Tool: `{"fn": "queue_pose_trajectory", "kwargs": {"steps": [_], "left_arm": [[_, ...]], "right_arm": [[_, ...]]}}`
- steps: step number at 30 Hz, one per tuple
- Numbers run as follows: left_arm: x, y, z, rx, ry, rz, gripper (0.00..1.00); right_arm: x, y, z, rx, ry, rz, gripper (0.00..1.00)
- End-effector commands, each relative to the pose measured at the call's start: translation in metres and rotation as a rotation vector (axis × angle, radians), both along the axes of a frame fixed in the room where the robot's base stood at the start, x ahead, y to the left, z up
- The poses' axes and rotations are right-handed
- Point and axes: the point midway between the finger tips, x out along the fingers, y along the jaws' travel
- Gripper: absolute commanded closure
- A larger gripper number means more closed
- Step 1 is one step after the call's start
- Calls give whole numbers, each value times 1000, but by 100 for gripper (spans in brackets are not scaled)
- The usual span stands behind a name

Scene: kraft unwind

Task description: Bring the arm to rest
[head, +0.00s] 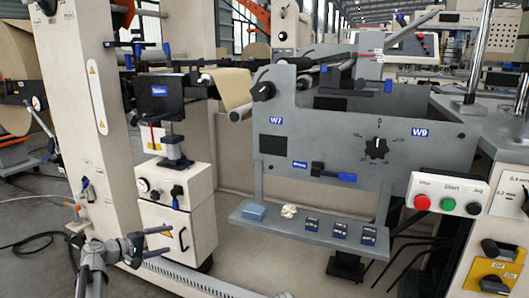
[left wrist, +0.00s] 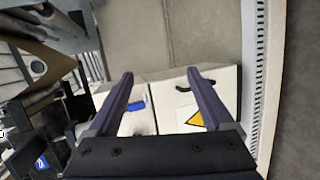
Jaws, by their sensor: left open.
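My left gripper (head: 157,241) is in the lower left of the head view, in front of the white machine column and low cabinet. Its two dark fingers stand apart with nothing between them. In the left wrist view the open gripper (left wrist: 160,95) faces a white cabinet (left wrist: 170,92) with a yellow warning triangle. The fingers appear clear of it, though the exact distance cannot be told. My right gripper is not in either view.
A grey panel (head: 335,140) with knobs stands at centre right. Below it a shelf (head: 270,223) carries small items. A button box (head: 449,194) is at the right. A kraft web (head: 233,86) hangs over a roller. Open floor lies at the lower left, with a black cable (head: 30,240).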

Motion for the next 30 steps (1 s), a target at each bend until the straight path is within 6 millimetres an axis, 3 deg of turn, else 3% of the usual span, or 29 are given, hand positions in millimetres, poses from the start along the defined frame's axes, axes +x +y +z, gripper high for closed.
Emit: {"fn": "queue_pose_trajectory", "kwargs": {"steps": [1, 6, 9, 12, 15, 21, 29, 30], "left_arm": [[-10, -34, -2, 47, 27, -58, 15], [-59, -145, -29, 285, 140, -305, 15], [-103, -201, -45, 457, 205, -469, 15], [-152, -242, -58, 639, 266, -629, 15], [-198, -266, -64, 817, 313, -767, 15], [-262, -280, -64, 1101, 371, -951, 15], [-315, -276, -47, 1389, 408, -1090, 15], [-310, -276, -34, 1380, 412, -1082, 15]], "right_arm": [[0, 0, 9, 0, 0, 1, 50], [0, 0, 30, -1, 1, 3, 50], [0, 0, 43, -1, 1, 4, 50], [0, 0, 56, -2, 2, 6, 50], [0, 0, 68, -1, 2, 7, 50], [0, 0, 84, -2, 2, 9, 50], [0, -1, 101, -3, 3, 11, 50], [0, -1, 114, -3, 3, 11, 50]]}}
